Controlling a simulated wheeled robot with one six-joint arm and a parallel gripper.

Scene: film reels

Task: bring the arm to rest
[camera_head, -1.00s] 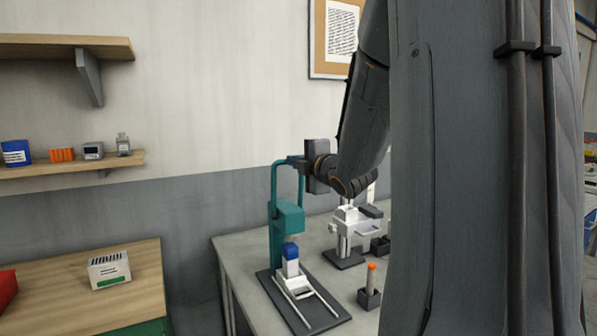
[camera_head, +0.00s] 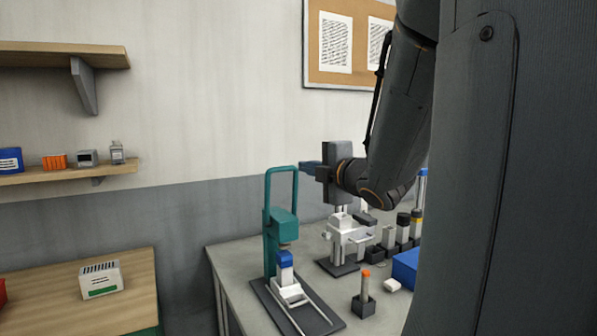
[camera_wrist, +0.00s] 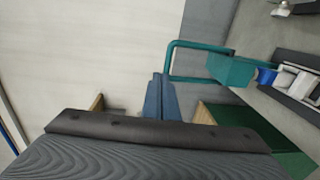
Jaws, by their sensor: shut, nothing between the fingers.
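My gripper (camera_head: 311,166) is raised above the grey workbench (camera_head: 235,262), near the wall, at the right of the teal press handle in the head view. Its blue fingers are together and empty; they also show at the middle of the wrist view (camera_wrist: 160,98). My arm reaches down to it from the upper right and covers the right part of the head view. The teal press (camera_head: 279,229) stands on a dark base, with a blue-topped white piece (camera_head: 285,268) under its head. In the wrist view the teal press (camera_wrist: 232,70) lies right of the fingers, apart from them.
A white device (camera_head: 349,232) stands behind the press. An orange-tipped tool in a dark holder (camera_head: 364,298), a blue box (camera_head: 406,266) and several holders are to the right. A wooden table (camera_head: 60,300) with a white box (camera_head: 101,278) and wall shelves (camera_head: 70,174) are left.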

